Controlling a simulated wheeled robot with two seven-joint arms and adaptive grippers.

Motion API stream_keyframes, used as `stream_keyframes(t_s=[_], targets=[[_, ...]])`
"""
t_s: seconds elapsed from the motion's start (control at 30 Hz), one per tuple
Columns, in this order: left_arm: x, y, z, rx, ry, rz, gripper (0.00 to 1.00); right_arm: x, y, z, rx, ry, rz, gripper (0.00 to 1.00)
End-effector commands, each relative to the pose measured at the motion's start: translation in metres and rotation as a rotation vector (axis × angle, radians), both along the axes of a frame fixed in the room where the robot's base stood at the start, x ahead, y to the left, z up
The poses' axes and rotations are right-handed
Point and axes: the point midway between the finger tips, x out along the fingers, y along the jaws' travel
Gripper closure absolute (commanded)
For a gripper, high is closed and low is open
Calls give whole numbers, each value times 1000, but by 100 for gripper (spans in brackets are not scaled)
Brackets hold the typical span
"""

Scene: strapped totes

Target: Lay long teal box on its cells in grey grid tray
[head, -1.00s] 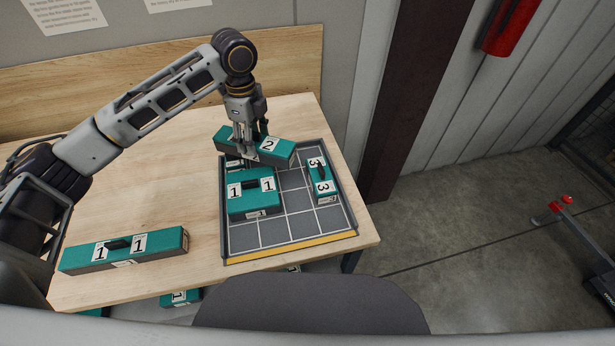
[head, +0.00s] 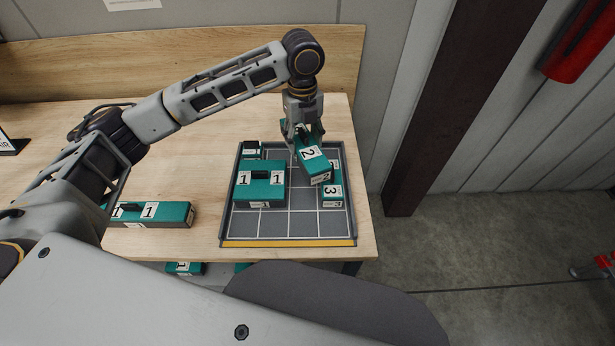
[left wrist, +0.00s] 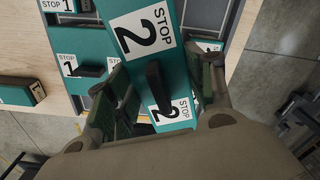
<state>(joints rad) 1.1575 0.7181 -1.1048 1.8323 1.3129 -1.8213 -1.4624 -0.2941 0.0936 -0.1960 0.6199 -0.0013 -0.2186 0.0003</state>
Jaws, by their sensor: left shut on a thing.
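A long teal box with white "2" labels (head: 312,163) hangs from my left gripper (head: 303,136). It is turned diagonally over the back right part of the grey grid tray (head: 290,243). In the head view this box partly hides a teal box labelled 3 (head: 332,198) at the tray's right side. A wide teal box labelled 1 (head: 259,190) sits in the tray's left middle. My right gripper is not in view.
A small teal box (head: 251,151) sits in the tray's back left corner. Another long teal box labelled 1 (head: 170,213) lies on the wooden table (head: 190,165) left of the tray. The tray's front cells are free. A dark post stands right of the table.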

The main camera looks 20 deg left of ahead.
Motion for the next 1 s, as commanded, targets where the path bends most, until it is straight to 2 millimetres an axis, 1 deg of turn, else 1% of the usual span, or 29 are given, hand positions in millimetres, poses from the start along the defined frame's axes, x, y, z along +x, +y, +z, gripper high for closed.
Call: stream_keyframes(t_s=[0.53,0.73,1.0], targets=[[-2,1,1,-1,-2,-339,84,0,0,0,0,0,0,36],[-2,1,1,-1,-1,-388,84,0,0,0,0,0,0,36],[-2,1,1,-1,-1,-392,84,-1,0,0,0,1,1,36]])
